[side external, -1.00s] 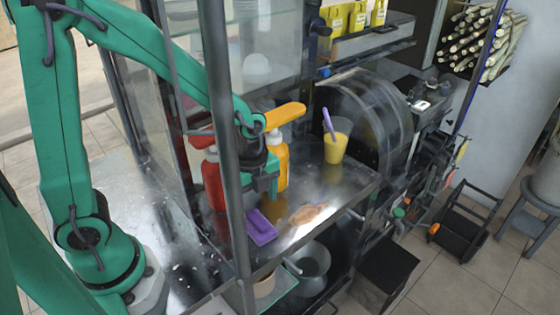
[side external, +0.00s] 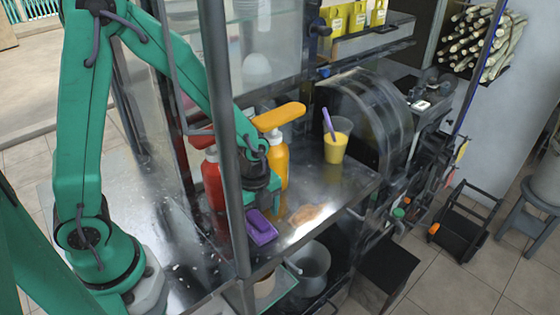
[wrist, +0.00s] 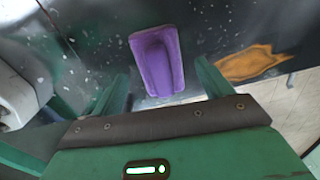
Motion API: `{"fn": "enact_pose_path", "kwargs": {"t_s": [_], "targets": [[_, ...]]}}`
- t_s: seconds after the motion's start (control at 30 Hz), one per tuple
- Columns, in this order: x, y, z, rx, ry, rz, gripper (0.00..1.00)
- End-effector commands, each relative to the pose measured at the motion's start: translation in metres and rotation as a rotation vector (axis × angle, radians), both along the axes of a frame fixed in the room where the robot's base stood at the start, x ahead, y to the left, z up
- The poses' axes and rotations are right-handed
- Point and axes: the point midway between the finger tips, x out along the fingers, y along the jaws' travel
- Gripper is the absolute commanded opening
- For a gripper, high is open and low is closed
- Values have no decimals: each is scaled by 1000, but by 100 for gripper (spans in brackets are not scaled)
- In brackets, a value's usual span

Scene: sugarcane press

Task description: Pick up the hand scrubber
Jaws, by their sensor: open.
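The purple hand scrubber (side external: 261,228) lies on the metal counter (side external: 335,190) near its front edge. In the wrist view the scrubber (wrist: 158,60) sits ahead of my gripper, its raised handle facing up. My gripper (side external: 262,205) is just above and behind the scrubber in the side view. In the wrist view the two fingers of my gripper (wrist: 160,85) are open and spread on either side of the scrubber's near end. Nothing is held. I cannot tell whether a finger touches the scrubber.
A red bottle (side external: 213,180) and an orange-yellow bottle (side external: 280,165) stand close behind my gripper. A yellow cup (side external: 336,147) stands farther back right. A flat orange-brown patch (side external: 308,213) lies right of the scrubber. A grey metal post (side external: 225,130) rises left of the scrubber.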

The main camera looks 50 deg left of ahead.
Motion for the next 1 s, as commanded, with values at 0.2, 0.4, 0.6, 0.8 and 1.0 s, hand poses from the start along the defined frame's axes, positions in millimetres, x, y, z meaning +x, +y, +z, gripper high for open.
{"fn": "enact_pose_path", "kwargs": {"t_s": [0.2,0.4,0.6,0.8,1.0], "targets": [[0,0,-19,0,2,0,78],[0,0,-23,0,0,0,78],[0,0,-23,0,0,0,78],[0,0,-22,0,0,0,78],[0,0,-22,0,-1,0,45]]}}
